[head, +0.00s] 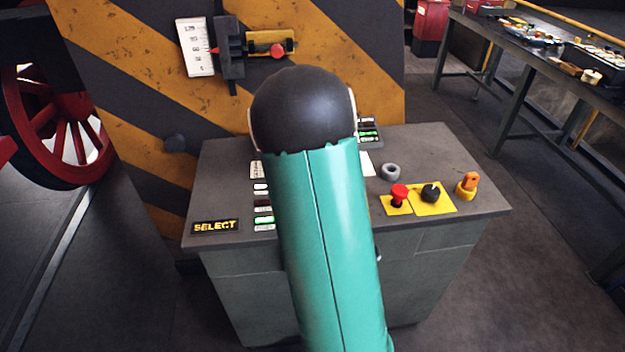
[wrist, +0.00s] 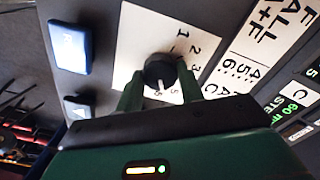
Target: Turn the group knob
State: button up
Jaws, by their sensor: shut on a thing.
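The group knob (wrist: 160,68) is a small black round knob on a white dial plate (wrist: 133,32) in the wrist view. The digits 1, 2 and 3 show on the plate, with more marks nearer the gripper. A pale pointer line on the knob faces toward my gripper's body; which mark it points at is hard to tell. My gripper (wrist: 160,87) has its dark green fingers on either side of the knob and is shut on it. In the head view my arm covers the gripper and the knob.
The grey console (head: 430,148) also carries a red button (head: 399,193), a black rotary switch (head: 430,192), an orange-topped control (head: 467,184) and a SELECT plate (head: 215,226). A striped panel (head: 345,35) stands behind; a workbench (head: 540,60) is at right.

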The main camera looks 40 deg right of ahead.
jog(key=shift+m, duration=1.2)
jog(key=o, duration=1)
notch_tip(320, 180, up, 14)
jog(key=shift+f, duration=0.1)
